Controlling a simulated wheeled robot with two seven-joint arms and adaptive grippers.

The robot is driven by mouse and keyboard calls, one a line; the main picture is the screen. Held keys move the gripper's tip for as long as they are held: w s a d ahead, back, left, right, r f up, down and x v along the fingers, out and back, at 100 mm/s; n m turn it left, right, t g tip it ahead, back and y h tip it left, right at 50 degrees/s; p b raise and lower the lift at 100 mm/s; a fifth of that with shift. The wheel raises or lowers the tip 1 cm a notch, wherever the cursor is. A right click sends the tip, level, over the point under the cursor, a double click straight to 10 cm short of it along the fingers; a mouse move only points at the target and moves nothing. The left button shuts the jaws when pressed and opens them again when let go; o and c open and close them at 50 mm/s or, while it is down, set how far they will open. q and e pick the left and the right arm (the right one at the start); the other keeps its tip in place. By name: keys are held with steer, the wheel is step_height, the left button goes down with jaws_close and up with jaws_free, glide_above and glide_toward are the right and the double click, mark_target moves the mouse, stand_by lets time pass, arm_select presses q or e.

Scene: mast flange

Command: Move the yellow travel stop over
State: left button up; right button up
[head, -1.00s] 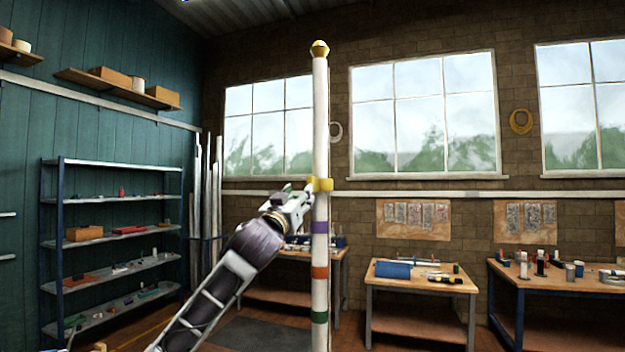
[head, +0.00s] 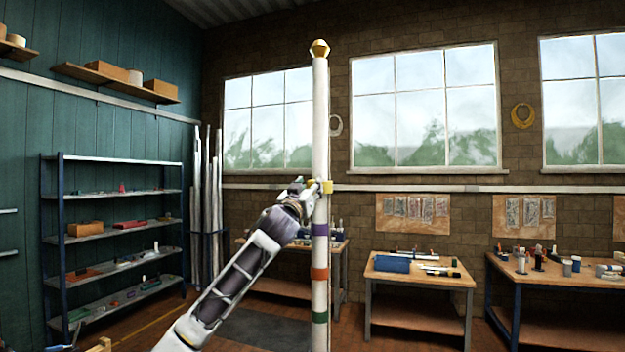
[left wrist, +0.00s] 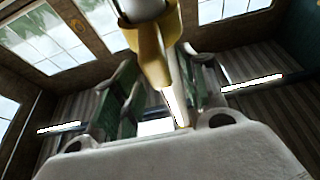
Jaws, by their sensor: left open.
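A white mast (head: 320,120) stands upright with a gold cap (head: 319,48) on top. The yellow travel stop (head: 327,187) sits around the mast above its purple band. My left gripper (head: 309,189) is at the stop's left side, at about the same height, and hides part of it. In the left wrist view the stop (left wrist: 152,48) is at top centre, and its narrow yellow part reaches down between the two open, green-sided fingers (left wrist: 160,82). I cannot tell whether either finger touches it. My right gripper is out of view.
Orange (head: 320,274) and green (head: 319,317) bands circle the mast lower down. A wooden bench (head: 420,279) with a blue box stands behind at right, another bench beyond it. Metal shelves (head: 110,230) stand at left. The space around the upper mast is clear.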

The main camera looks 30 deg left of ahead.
mark_target(309, 186)
arm_select(q)
steer(key=shift+p+x, duration=0.65)
steer(key=shift+x, duration=1.15)
jaws_close()
